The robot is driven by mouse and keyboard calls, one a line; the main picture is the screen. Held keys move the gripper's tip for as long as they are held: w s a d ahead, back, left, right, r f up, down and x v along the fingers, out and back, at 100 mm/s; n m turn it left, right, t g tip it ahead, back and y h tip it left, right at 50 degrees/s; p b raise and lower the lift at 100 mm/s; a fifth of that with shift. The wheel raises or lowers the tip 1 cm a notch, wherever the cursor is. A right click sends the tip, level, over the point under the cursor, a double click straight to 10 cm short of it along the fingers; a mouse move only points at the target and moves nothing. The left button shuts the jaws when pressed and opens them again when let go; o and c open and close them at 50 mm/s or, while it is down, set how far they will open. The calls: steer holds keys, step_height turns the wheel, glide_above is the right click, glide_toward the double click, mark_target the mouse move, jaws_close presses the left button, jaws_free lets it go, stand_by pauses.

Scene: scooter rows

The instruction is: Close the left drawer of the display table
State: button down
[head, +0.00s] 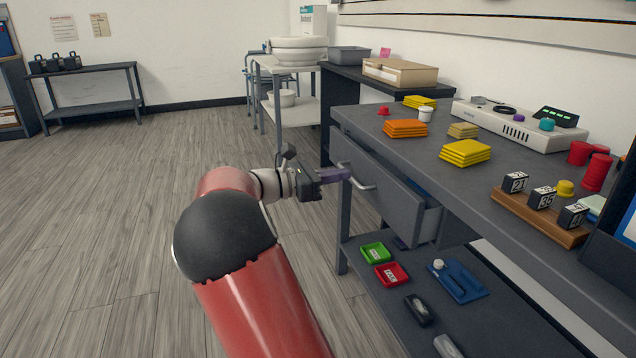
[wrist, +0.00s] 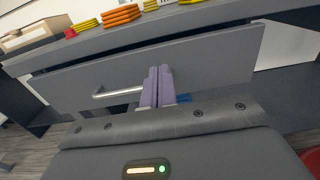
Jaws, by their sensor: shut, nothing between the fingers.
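The display table (head: 452,185) is dark grey and stands at the right in the head view. Its left drawer (head: 390,197) is pulled partly out, with its side and a strip of its inside showing. The drawer has a silver bar handle (head: 362,181), which also shows in the wrist view (wrist: 115,92). My gripper (head: 347,174) has purple fingers and is at the drawer's front, beside the handle. In the wrist view my gripper (wrist: 158,72) is shut and empty, its fingertips in front of the drawer face (wrist: 215,65). I cannot tell whether they touch it.
Orange cards (head: 405,129), yellow cards (head: 465,153) and a wooden block stand (head: 540,217) sit on the tabletop. The lower shelf holds a green tray (head: 375,253), a red tray (head: 393,275) and a blue board (head: 458,281). The floor (head: 110,200) to the left is clear.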

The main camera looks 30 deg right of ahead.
mark_target(375, 168)
steer(key=b+x, duration=0.1)
steer(key=x, duration=0.5)
steer(key=shift+s+d, duration=0.1)
steer(key=shift+d, duration=0.05)
steer(key=p+x, duration=0.3)
steer(key=x, duration=0.1)
steer(key=shift+s+d+r+p, duration=0.1)
steer(key=shift+d+r+p, duration=0.05)
steer(key=shift+d+p, duration=0.2)
steer(key=shift+d, duration=0.15)
steer(key=shift+s, duration=0.1)
